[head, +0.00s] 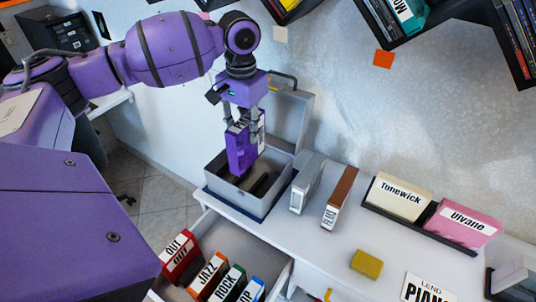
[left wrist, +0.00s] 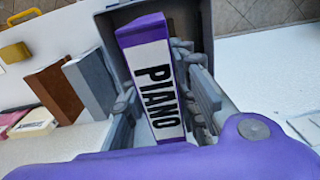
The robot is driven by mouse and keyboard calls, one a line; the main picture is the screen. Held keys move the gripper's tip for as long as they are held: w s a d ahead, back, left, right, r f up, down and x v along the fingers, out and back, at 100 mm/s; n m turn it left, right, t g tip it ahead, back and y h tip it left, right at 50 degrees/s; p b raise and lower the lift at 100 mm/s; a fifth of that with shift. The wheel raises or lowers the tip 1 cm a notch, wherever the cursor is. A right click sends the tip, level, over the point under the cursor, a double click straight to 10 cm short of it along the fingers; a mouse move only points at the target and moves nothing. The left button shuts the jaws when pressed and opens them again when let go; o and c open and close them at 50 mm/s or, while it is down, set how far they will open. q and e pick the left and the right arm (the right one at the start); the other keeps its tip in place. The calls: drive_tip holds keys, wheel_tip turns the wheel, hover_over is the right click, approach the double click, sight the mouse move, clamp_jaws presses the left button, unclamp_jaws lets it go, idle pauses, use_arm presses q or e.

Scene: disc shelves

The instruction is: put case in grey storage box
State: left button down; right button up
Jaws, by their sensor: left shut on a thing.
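My left gripper (head: 246,130) is shut on a purple case (head: 240,152) and holds it upright. In the left wrist view the case (left wrist: 155,78) shows a white label reading PIANO, with the fingers on either side of it. The grey storage box (head: 237,201) stands on the white shelf top with its lid raised at the back. The case is over the box opening, its lower end at or just inside the opening; I cannot tell if it touches the bottom. The box (left wrist: 104,42) also shows behind the case in the left wrist view. My right gripper is not in view.
A grey case (head: 306,184) and a brown case (head: 340,198) stand right of the box. A black holder has cream (head: 398,198) and pink (head: 462,224) cases. A yellow block (head: 367,263) lies in front. An open drawer (head: 232,243) holds several labelled cases. Wall shelves hang above.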

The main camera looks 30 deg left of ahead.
sight(249, 157)
use_arm(q)
drive_tip(key=shift+w+f, duration=0.15)
drive_tip(key=shift+w, duration=0.1)
drive_tip(key=shift+f, duration=0.35)
drive_tip(key=f, duration=0.3)
drive_tip(key=shift+s+f, duration=0.3)
drive_tip(key=shift+f, duration=0.4)
wheel_tip(249, 157, down, 4)
drive_tip(key=shift+w+r, duration=0.1)
drive_tip(key=shift+f, duration=0.4)
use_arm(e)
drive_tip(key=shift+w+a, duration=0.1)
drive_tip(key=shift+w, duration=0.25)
